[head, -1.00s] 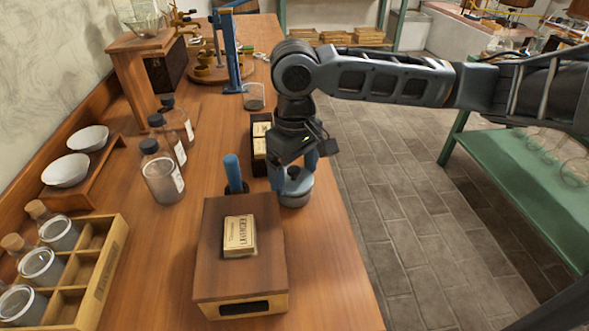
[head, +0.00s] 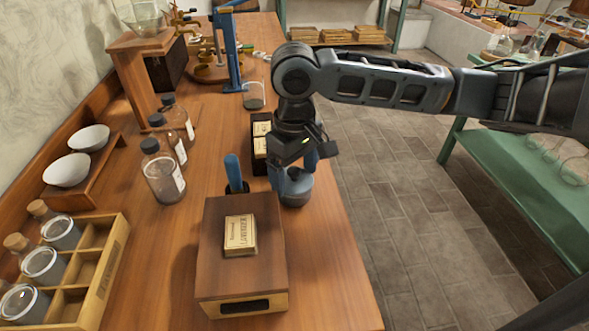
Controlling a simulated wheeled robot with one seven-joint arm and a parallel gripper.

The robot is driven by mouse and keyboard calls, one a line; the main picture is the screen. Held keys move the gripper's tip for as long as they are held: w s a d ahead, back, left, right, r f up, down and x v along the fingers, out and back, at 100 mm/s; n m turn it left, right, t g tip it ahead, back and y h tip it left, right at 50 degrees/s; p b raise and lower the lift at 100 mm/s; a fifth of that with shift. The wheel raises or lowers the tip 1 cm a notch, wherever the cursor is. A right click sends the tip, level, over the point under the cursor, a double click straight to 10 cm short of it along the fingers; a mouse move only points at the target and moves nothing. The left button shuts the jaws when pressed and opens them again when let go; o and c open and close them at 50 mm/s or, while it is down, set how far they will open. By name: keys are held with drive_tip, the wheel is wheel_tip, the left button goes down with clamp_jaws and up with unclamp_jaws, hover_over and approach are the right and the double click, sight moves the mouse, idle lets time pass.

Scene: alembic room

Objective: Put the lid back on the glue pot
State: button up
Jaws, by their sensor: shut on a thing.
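My gripper (head: 304,168) points down over the right edge of the wooden bench, beyond the wooden box. Its blue fingers are shut around the top of a small round grey-blue piece (head: 297,192), which looks like the glue pot with its lid. The fingers hide the top of this piece. I cannot tell the lid from the pot body, nor whether there is a gap between them.
A wooden box (head: 218,285) with a small labelled packet (head: 240,236) stands nearer on the bench. A blue upright handle (head: 233,172) is left of my gripper. A dark tray of packets (head: 257,158) is close behind. Brown bottles (head: 160,172) stand further left.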

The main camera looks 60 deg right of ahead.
idle(0.4)
drive_tip(key=o, duration=0.8)
drive_tip(key=shift+r, duration=0.1)
drive_tip(key=shift+r+p, duration=3.3)
drive_tip(key=shift+r, duration=0.15)
clamp_jaws()
